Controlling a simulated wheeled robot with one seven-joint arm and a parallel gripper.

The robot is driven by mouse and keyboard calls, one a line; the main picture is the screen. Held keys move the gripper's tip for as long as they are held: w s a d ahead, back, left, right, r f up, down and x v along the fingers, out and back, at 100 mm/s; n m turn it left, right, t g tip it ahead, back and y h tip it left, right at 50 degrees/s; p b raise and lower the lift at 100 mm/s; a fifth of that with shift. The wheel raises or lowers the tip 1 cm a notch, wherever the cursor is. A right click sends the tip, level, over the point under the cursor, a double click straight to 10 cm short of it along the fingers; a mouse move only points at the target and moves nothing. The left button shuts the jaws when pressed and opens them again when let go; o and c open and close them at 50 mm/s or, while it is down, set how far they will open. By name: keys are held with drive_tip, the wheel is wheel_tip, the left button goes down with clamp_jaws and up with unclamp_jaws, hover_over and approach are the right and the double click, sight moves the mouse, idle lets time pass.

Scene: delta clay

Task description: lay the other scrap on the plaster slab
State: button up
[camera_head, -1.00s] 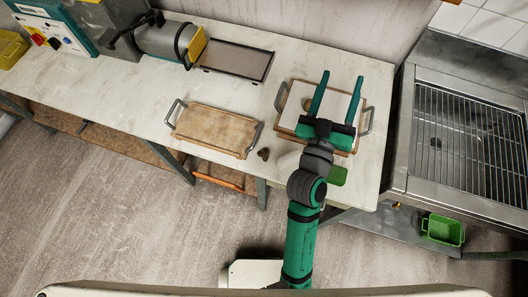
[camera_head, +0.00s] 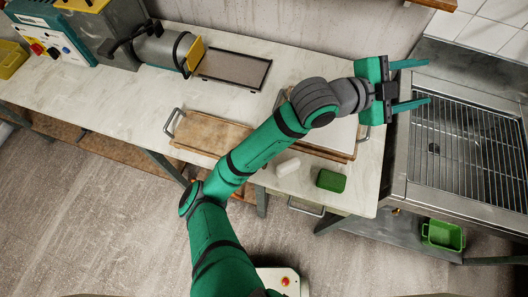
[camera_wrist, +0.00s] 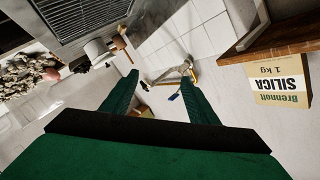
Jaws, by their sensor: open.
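The white plaster slab (camera_head: 344,133) lies on a wooden board at the right of the bench in the head view. No clay scrap is visible now; the places where scraps lay earlier are behind my arm. My gripper (camera_head: 427,82) is open and empty, right of the slab, above the edge of the metal sink. Its fingers point right. In the wrist view my open gripper (camera_wrist: 158,77) has nothing between its fingers.
A wooden board (camera_head: 205,132) with handles lies left of the slab, partly under my arm. A white rounded block (camera_head: 288,167) and a green block (camera_head: 331,181) sit at the bench front. A dark-framed tray (camera_head: 233,69) lies behind. The sink grid (camera_head: 470,135) is at the right.

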drive_tip(key=s+a+f+m+g+y, duration=0.1)
drive_tip(key=a+f+y, duration=0.4)
drive_tip(key=a+f, duration=0.3)
drive_tip(key=s+a+f+m+g+y, duration=0.1)
drive_tip(key=a+f+y, duration=0.4)
drive_tip(key=a, duration=0.9)
drive_tip(key=s+a+f+m+g+y, duration=0.2)
drive_tip(key=a+f+y, duration=0.3)
drive_tip(key=a+f, duration=0.6)
drive_tip(key=shift+s+f+g+y, duration=0.1)
drive_tip(key=shift+f+g+y, duration=0.25)
drive_tip(key=shift+g, duration=0.35)
drive_tip(key=shift+a+f, duration=0.15)
drive_tip(key=shift+f, duration=3.05)
drive_tip(key=shift+c, duration=0.6)
drive_tip(key=c, duration=1.1)
drive_tip(key=shift+r, duration=0.1)
